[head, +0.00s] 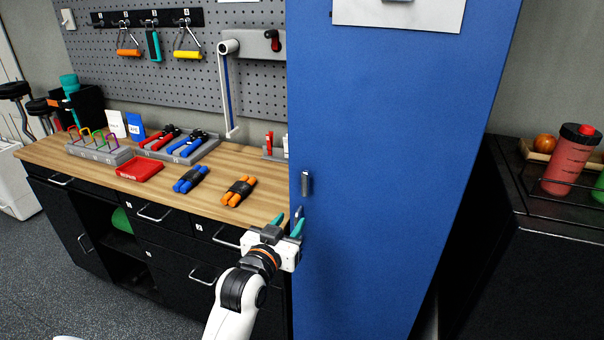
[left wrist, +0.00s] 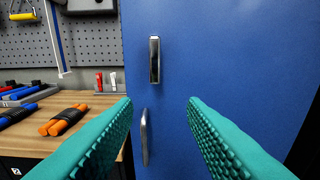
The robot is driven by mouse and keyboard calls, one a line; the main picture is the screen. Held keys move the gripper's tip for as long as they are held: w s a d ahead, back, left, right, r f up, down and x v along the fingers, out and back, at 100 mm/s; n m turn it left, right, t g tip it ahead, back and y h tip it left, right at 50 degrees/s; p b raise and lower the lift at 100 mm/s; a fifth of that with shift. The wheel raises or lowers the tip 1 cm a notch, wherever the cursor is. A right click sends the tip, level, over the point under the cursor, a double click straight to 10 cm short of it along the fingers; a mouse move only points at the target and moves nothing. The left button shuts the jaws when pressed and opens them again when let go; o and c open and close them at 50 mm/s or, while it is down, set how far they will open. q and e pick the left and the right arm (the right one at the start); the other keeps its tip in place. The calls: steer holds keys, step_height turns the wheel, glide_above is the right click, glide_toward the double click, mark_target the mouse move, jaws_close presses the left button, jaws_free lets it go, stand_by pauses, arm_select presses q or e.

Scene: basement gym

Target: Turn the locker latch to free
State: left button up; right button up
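The blue locker door (head: 390,170) fills the right half of the head view. A small upright metal latch (head: 306,183) sits near its left edge; in the left wrist view the latch (left wrist: 154,60) stands vertical, above and between the fingertips. A curved metal pull handle (left wrist: 145,137) is below it. My left gripper (head: 287,224) is open and empty, just below the latch in the head view, with its teal fingers spread. No contact with the latch shows. My right gripper is not in view.
Left of the locker, a wooden workbench (head: 95,168) holds a red tray (head: 138,170), blue-handled grips (head: 190,179) and orange-handled grips (head: 238,191). A dark cabinet (head: 550,270) with a red bottle (head: 572,160) stands right. The door's face around the latch is clear.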

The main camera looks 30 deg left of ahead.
arm_select(q)
glide_toward(304, 179)
steer(key=shift+t+y, duration=0.3)
steer(key=shift+y, duration=0.1)
steer(key=x, duration=0.3)
steer(key=p+x, duration=0.1)
steer(key=x, duration=0.2)
steer(key=p+x, duration=0.1)
steer(key=x, duration=0.2)
steer(key=shift+w+d+f, duration=0.15)
steer(key=shift+w+f, duration=0.05)
steer(key=shift+f, duration=0.15)
jaws_close()
steer(key=shift+p, duration=0.3)
